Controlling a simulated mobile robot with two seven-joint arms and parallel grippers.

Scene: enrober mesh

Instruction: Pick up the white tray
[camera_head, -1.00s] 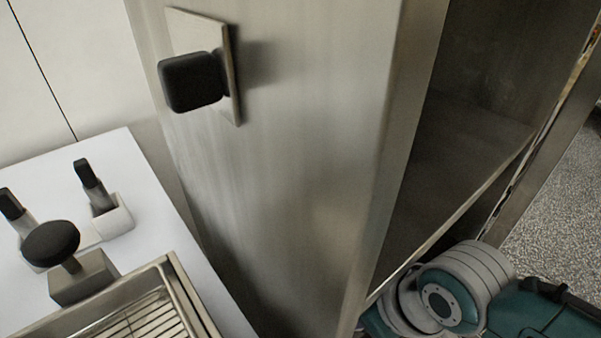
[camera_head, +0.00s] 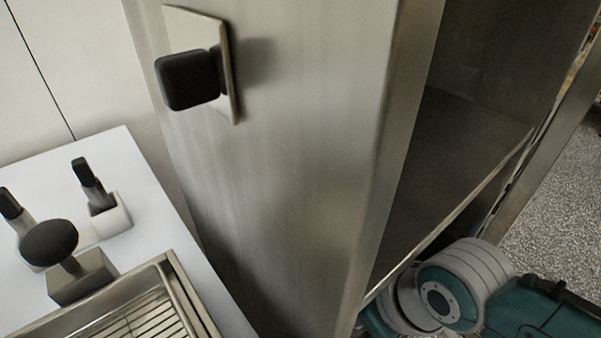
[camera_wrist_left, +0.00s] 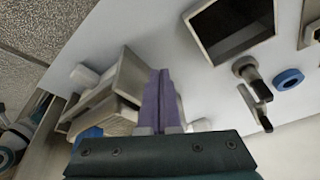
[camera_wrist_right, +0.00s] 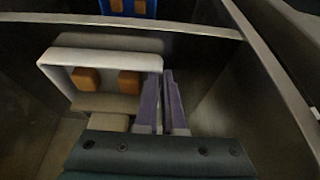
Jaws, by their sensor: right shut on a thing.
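The white tray (camera_wrist_right: 105,59) is in the right wrist view, inside a metal-walled space, with two orange-brown blocks (camera_wrist_right: 87,79) in it. My right gripper (camera_wrist_right: 168,88) is at the tray's right end, shut on its right wall, with the fingers close on either side. I cannot tell whether the tray is lifted clear of the surface below. My left gripper (camera_wrist_left: 160,85) is shut and empty over a white worktop in the left wrist view. The head view shows neither the tray nor either gripper's fingers.
A steel panel (camera_head: 290,150) with a black knob (camera_head: 188,80) stands in the middle of the head view, beside the dark opening. A metal rail (camera_wrist_right: 120,23) and a blue object (camera_wrist_right: 130,7) lie beyond the tray. A wire-rack pan (camera_head: 150,315) sits at lower left.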

